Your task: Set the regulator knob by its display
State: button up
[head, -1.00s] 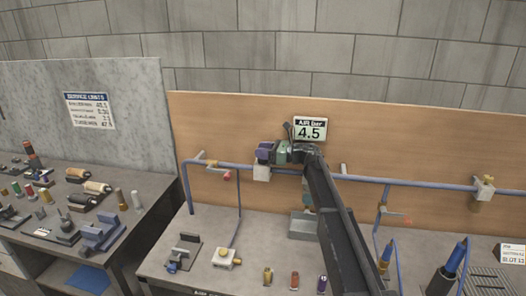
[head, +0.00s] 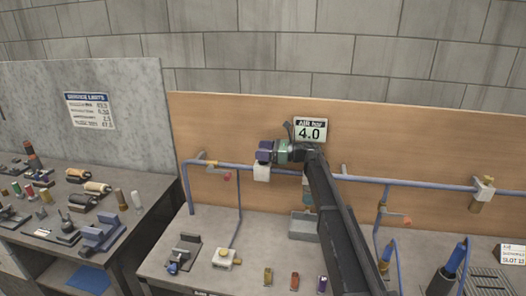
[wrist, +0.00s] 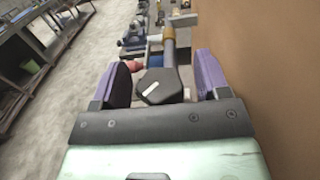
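The display (head: 310,131) on the wooden back panel reads "AIR bar" 4.0. In the wrist view the dark, faceted regulator knob (wrist: 160,87) has a white mark on its face. It sits between the two purple fingers of my gripper (wrist: 164,72). A gap shows between the knob and the right finger, and a narrower one at the left finger, so the gripper looks open around it. In the head view my gripper (head: 265,151) is just above the pale regulator body (head: 262,173) on the blue pipe; the knob is hidden there.
A blue air pipe (head: 350,178) runs along the panel with drops and valves. A grey bin (head: 304,226) and several small parts stand on the bench.

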jog(key=d, duration=1.1)
jog(key=shift+s, duration=0.4)
